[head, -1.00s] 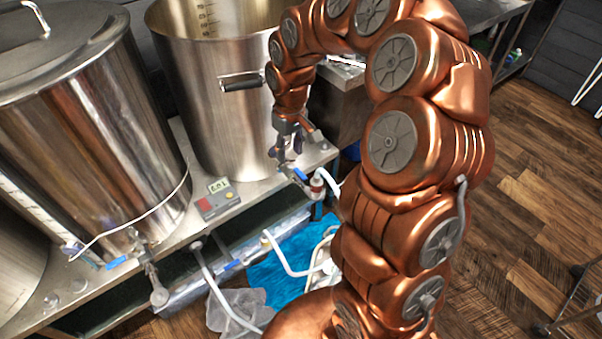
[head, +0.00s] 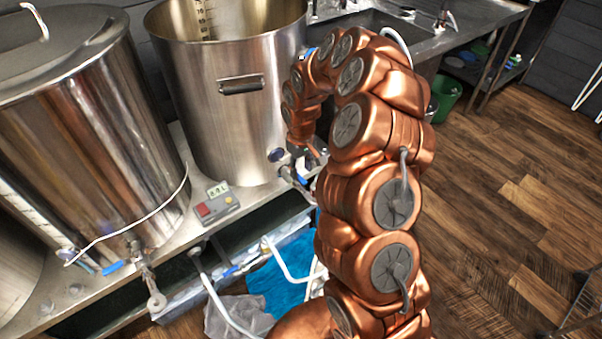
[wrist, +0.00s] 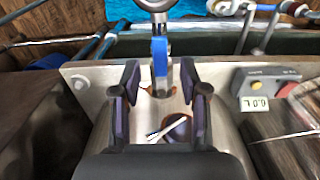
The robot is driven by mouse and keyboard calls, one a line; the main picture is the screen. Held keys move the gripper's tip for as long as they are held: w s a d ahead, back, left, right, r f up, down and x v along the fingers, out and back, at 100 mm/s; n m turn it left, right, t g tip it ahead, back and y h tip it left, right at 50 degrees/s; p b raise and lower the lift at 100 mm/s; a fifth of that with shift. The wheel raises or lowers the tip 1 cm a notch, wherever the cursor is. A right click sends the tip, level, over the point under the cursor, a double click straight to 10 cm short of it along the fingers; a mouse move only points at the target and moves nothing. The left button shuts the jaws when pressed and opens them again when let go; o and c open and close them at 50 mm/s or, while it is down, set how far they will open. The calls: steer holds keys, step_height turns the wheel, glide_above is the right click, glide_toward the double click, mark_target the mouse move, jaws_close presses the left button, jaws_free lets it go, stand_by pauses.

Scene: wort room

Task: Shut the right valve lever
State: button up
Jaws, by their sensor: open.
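The right valve lever, a blue handle (wrist: 160,56) on a metal valve, shows in the wrist view just ahead of my fingertips, in line with the gap between them. In the head view the lever (head: 286,173) is low on the front of the right steel kettle (head: 205,100), partly covered by my arm. My gripper (wrist: 160,70) is open, one dark finger on each side of the lever's line. I cannot tell whether a finger touches it. In the head view my gripper is close to this valve and mostly hidden by my arm.
A grey control box with a red button (head: 217,204) sits on the steel bench left of the valve. A left kettle (head: 95,130) has its own blue-levered valve (head: 113,267). White hoses (head: 285,262) and a blue sheet (head: 278,282) lie below the bench edge.

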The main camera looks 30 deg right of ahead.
mark_target(301, 178)
steer(key=shift+f, duration=1.55)
steer(key=shift+c, duration=0.3)
jaws_close()
